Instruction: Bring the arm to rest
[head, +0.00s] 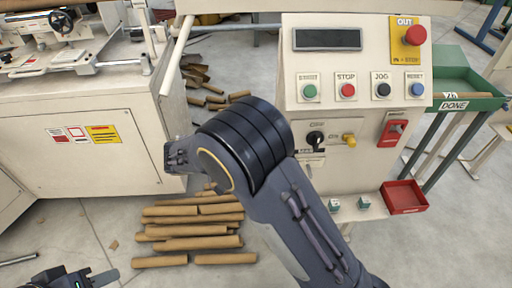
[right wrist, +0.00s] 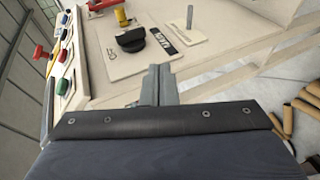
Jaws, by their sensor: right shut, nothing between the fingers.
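My right arm (head: 290,215) comes in from the lower right of the head view and bends in front of the control panel (head: 292,85). Its gripper is hidden or unclear there. In the right wrist view my right gripper (right wrist: 158,84) is shut and empty, its fingers pointing toward the panel face with the black rotary knob (right wrist: 131,40), apart from the knob as far as I can tell. My left gripper (head: 85,281) shows only in part at the bottom left corner of the head view, low over the floor, and its opening is unclear.
The panel carries several buttons and a red stop knob (head: 415,35). A red bin (head: 404,197) sits on a low shelf at its foot. A green tray (head: 470,101) marked DONE stands right. Cardboard tubes (head: 190,229) lie on the floor before the cream machine (head: 80,135).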

